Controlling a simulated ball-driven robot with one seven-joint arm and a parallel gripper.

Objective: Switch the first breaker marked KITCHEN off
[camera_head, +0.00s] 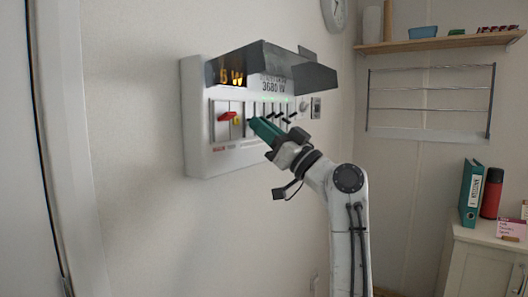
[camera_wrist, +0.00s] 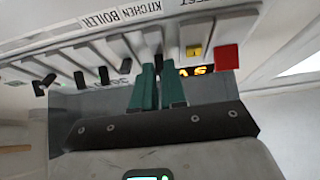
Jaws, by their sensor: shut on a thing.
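The white breaker panel (camera_head: 197,125) is on the wall, with a row of small levers under a raised dark cover (camera_head: 255,62). My gripper (camera_head: 253,121) reaches it from the right, its teal fingers at the row just right of the yellow button. In the wrist view my gripper (camera_wrist: 158,66) is shut on a small dark breaker lever, mostly hidden between the fingertips. A KITCHEN label (camera_wrist: 141,9) shows upside down above; whether it belongs to the held lever I cannot tell. Several black levers, one nearby (camera_wrist: 125,66), stand to the left in that view.
A red switch (camera_head: 228,116) and a yellow button (camera_head: 237,121) sit left of my fingers, close by. A shelf (camera_head: 440,42) and wire rack (camera_head: 430,88) are on the right wall. A cabinet (camera_head: 480,265) with a teal binder (camera_head: 471,192) stands lower right.

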